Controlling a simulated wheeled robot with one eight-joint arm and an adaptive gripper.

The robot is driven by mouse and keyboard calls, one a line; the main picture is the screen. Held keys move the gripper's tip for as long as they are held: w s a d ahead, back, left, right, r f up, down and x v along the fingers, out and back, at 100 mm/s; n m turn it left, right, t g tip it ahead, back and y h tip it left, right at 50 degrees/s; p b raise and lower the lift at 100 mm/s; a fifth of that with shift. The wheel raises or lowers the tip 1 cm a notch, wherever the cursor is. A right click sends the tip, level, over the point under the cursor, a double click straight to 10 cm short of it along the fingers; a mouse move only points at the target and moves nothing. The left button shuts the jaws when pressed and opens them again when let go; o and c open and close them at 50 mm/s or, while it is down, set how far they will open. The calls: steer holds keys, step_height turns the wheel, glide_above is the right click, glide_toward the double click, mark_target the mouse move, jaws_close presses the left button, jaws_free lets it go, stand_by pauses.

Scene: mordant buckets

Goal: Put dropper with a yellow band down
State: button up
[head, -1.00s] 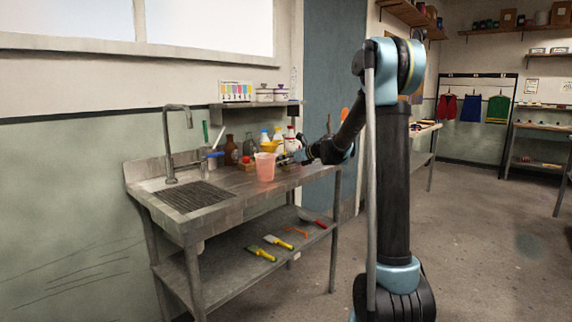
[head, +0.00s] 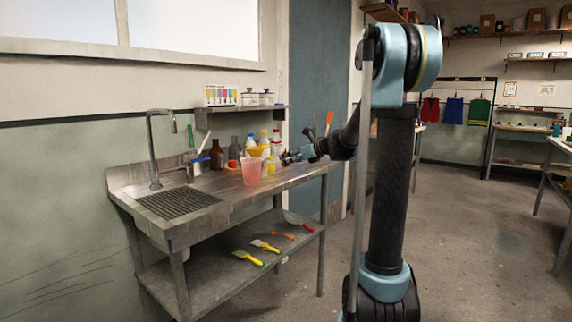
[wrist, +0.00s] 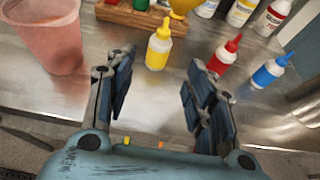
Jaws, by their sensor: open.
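The dropper with a yellow band (wrist: 157,48) is a small white bottle with a yellow band and a yellow tip. It stands upright on the metal bench top, just beyond my fingertips in the wrist view. My gripper (wrist: 160,78) is open and empty, with a finger on either side of the line to the dropper. In the head view my gripper (head: 290,157) is low over the right part of the bench, right of the pink beaker. No contact between fingers and dropper shows.
The pink beaker (wrist: 45,35) stands left of my gripper. A dropper with a red band (wrist: 224,53) and one with a blue band (wrist: 269,71) stand to the right. A wooden rack (wrist: 125,14) and several bottles are behind. The bench's sink (head: 180,203) is at the left.

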steer(key=shift+s+d, duration=0.15)
steer(key=s+d+f+n+g+h, duration=0.2)
steer(key=s+d+f+n, duration=0.4)
steer(key=s, duration=0.9)
steer(key=s+d+f+n+g+h, duration=0.2)
steer(key=s+d+f+n+h, duration=0.3)
steer(key=s+f+n, duration=0.4)
steer(key=s+d+f+n+g+h, duration=0.2)
steer(key=s+d+f+n, duration=0.6)
steer(key=s, duration=1.4)
steer(key=n+h, duration=0.1)
steer(key=n, duration=0.1)
steer(key=shift+n+h, duration=0.4)
steer(key=shift+a, duration=0.1)
steer(key=shift+w+f, duration=0.2)
steer(key=shift+w, duration=0.3)
